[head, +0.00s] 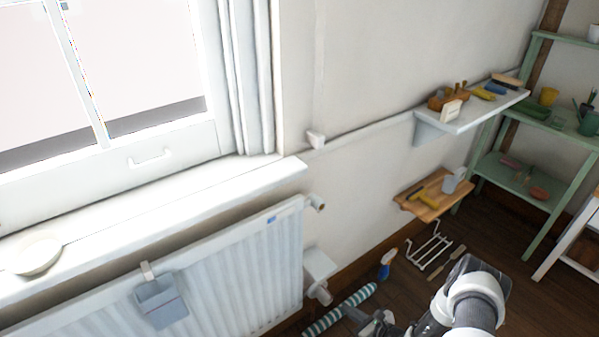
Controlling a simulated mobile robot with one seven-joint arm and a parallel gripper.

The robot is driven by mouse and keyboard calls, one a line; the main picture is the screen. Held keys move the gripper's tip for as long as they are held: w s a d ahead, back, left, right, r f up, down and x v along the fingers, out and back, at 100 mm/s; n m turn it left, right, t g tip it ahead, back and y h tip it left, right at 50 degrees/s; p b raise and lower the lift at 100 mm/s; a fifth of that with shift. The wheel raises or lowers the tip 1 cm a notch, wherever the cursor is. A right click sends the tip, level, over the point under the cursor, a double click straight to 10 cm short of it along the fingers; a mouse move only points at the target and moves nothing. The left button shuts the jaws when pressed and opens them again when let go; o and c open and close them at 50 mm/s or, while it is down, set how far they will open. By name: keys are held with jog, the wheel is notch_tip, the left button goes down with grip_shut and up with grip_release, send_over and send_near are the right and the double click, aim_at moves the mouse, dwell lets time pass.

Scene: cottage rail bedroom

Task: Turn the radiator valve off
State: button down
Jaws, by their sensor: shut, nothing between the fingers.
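The white ribbed radiator (235,275) hangs under the window sill at the lower left. A small white valve fitting with a brownish end (317,203) sticks out by its top right corner. A second white and grey valve-like fitting (321,293) is low at its right end, below a small white ledge. I cannot tell how either is set. My gripper (366,319) is at the bottom edge, right of the lower fitting and apart from it in the picture. It is shut and empty, and partly cut off by the frame.
A striped roll (340,311) lies on the floor by the radiator, with a blue spray bottle (387,264) and a white wire rack (429,250) beyond. A wooden wall shelf (415,206) and a white shelf (465,118) jut out. A grey pouch (161,302) hangs on the radiator.

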jog(key=w+a, duration=0.4)
jog(key=w, duration=0.1)
jog(key=shift+w, duration=0.15)
jog(key=shift+f, duration=0.3)
dwell(0.7)
jog(key=shift+a, duration=0.1)
jog(key=shift+s+a, duration=0.4)
jog(key=shift+s, duration=0.05)
jog(key=shift+a, duration=0.1)
jog(key=shift+r, duration=0.45)
jog(key=p, duration=0.2)
send_near(333, 299)
jog(key=shift+s+a+r, duration=0.1)
jog(key=shift+s+a, duration=0.1)
jog(key=shift+a, duration=0.35)
jog(key=shift+s+a, duration=0.2)
jog(key=shift+a, duration=0.3)
